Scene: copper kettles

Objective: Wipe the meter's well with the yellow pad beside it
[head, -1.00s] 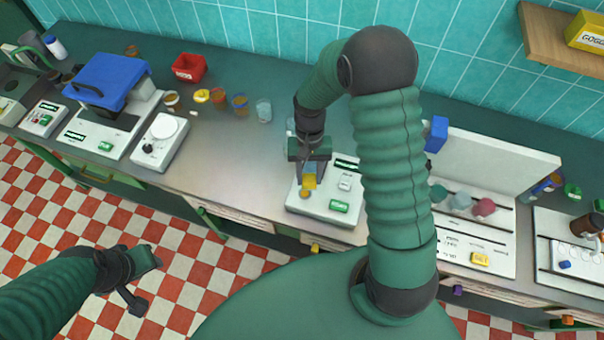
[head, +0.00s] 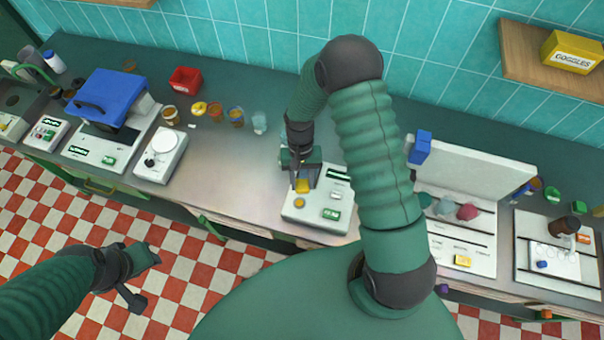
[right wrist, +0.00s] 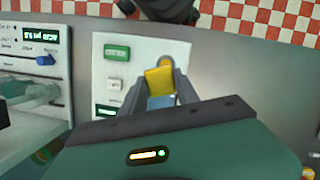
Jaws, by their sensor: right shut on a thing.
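The meter (head: 340,201) is a white box with a dark display and green label on the counter, below my right arm. It also shows in the right wrist view (right wrist: 115,72). A round orange-yellow spot (head: 299,202) on its left part looks like its well. My right gripper (head: 303,181) is over the meter's left side, shut on the yellow pad (head: 303,187). In the right wrist view the pad (right wrist: 159,80) sits between the fingers, with blue below it, and covers part of the well. Contact is unclear. My left gripper (head: 143,277) is open and empty above the floor.
A white balance (head: 162,154) and a blue-lidded device (head: 104,95) stand to the left. Several small jars and a red bin (head: 185,80) are behind. A white panelled station (head: 465,225) stands close on the right. The counter left of the meter is clear.

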